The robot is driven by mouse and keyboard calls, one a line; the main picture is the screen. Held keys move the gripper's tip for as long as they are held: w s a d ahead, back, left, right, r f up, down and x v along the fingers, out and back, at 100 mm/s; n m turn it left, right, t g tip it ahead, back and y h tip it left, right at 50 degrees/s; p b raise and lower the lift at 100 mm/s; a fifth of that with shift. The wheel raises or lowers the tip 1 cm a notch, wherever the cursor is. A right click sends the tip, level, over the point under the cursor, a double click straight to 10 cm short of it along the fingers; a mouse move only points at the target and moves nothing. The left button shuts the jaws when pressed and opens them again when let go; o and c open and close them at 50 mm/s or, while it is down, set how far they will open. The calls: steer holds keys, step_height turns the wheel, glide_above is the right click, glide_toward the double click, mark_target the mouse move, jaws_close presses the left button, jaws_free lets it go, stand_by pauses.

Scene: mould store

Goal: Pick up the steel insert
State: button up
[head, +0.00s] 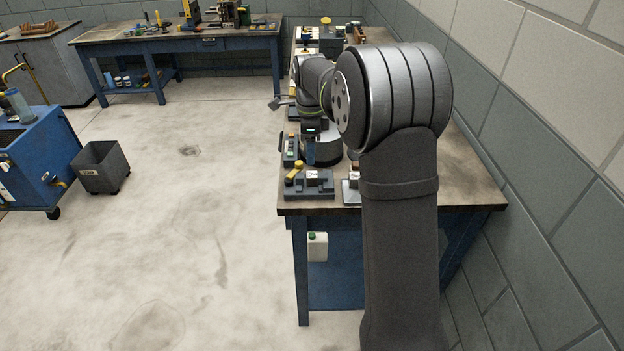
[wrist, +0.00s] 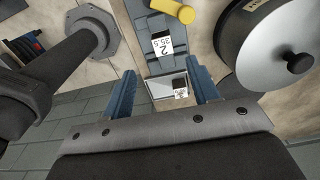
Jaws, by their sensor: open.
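My gripper (wrist: 162,76) is open, with its two blue fingers apart. It also shows in the head view (head: 311,150), pointing down over the near left part of the bench. In the wrist view a shiny, steel-looking block (wrist: 158,86) with a small black-and-white label shows between the fingers; it appears to be the steel insert. Part of it is hidden behind the gripper body. I cannot tell whether a finger touches it. A grey piece (wrist: 156,24) with a white label marked 2 lies just beyond it. I cannot pick out the insert for sure in the head view.
A yellow handle (wrist: 173,11) lies beyond the grey piece. A large round metal disc with a black knob (wrist: 285,45) stands close on the right, and a dark flanged cylinder (wrist: 70,58) on the left. A grey labelled fixture (head: 309,187) sits near the bench's front edge (head: 330,211).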

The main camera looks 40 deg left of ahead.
glide_above(312, 174)
steer(key=f, duration=0.4)
steer(key=shift+s+f, duration=0.3)
steer(key=shift+f, duration=0.05)
steer(key=shift+w+f, duration=0.15)
steer(key=shift+f, duration=1.2)
steer(key=shift+w+f, duration=0.15)
steer(key=shift+f, duration=1.2)
jaws_close()
